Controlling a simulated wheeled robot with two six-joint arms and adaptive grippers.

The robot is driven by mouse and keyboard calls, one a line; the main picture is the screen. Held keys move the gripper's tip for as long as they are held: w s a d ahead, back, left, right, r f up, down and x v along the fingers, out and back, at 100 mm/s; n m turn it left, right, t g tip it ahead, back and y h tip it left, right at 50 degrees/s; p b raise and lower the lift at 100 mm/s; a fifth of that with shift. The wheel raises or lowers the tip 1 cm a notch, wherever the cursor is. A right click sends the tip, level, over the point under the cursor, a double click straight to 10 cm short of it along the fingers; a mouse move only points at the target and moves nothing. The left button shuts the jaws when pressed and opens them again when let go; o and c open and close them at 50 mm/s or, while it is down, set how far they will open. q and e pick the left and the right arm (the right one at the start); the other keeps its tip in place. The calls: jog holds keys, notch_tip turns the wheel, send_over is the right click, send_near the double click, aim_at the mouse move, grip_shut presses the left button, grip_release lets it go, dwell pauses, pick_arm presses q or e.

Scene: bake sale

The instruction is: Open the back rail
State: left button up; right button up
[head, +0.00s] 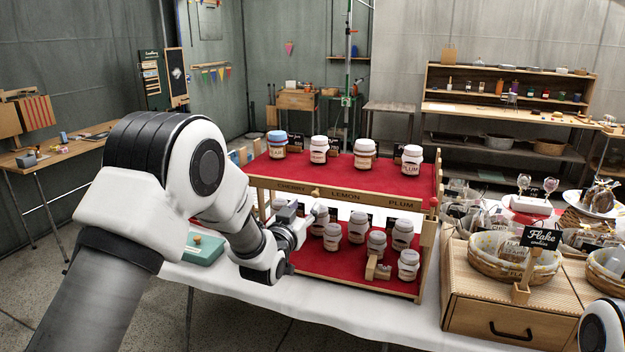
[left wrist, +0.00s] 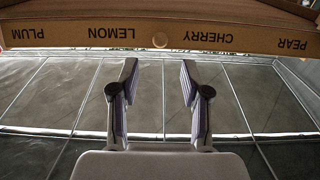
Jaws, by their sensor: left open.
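The back rail (head: 352,197) is a wooden strip along the front of the upper red shelf, lettered CHERRY, LEMON and PLUM. A small round knob (head: 315,191) sits on it. In the left wrist view the rail (left wrist: 125,33) shows upside down, also lettered PEAR, with the knob (left wrist: 160,40) near its middle. My left gripper (head: 314,213) is just below and in front of the rail, its arm hiding the rail's left end. In the left wrist view its two fingers (left wrist: 158,82) are spread and empty, apart from the knob, which lies roughly in line between them.
Several jars stand on the upper red shelf (head: 345,177) and on the lower red tier (head: 325,266), close to my left gripper. A teal box (head: 203,250) lies on the white-covered table. A wooden drawer unit (head: 480,306) with baskets is at the right.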

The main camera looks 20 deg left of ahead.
aim_at(315, 196)
pick_arm(q)
jog(key=w, duration=0.2)
jog(key=w+p, duration=0.1)
jog(key=w, duration=0.4)
jog(key=shift+d+f, duration=0.1)
jog(key=shift+f, duration=0.15)
jog(key=shift+s, duration=0.1)
grip_shut()
